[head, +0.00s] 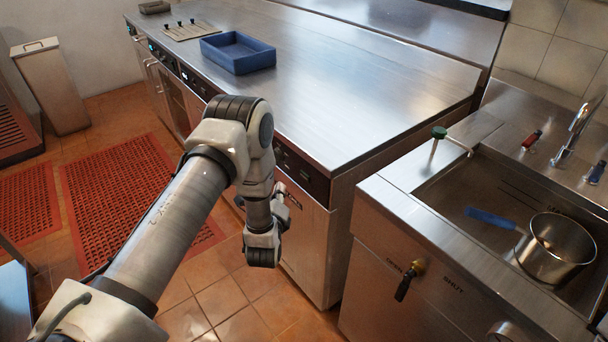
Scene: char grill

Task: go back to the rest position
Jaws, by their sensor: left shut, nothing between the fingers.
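My left arm comes in from the lower left, bends at a high elbow and hangs down in front of the steel counter (340,75). My left gripper (290,197) is small and partly hidden behind the wrist, beside the cabinet front below the counter's near corner. It is shut and empty, and I see nothing held in it. My right gripper is out of view.
A blue tray (238,66) sits on the counter. At right, a sink (450,200) holds a steel pot (556,250) and a blue-handled tool (490,217). A valve handle (408,280) juts from its cabinet. Red mats (120,200) lie on the tiled floor.

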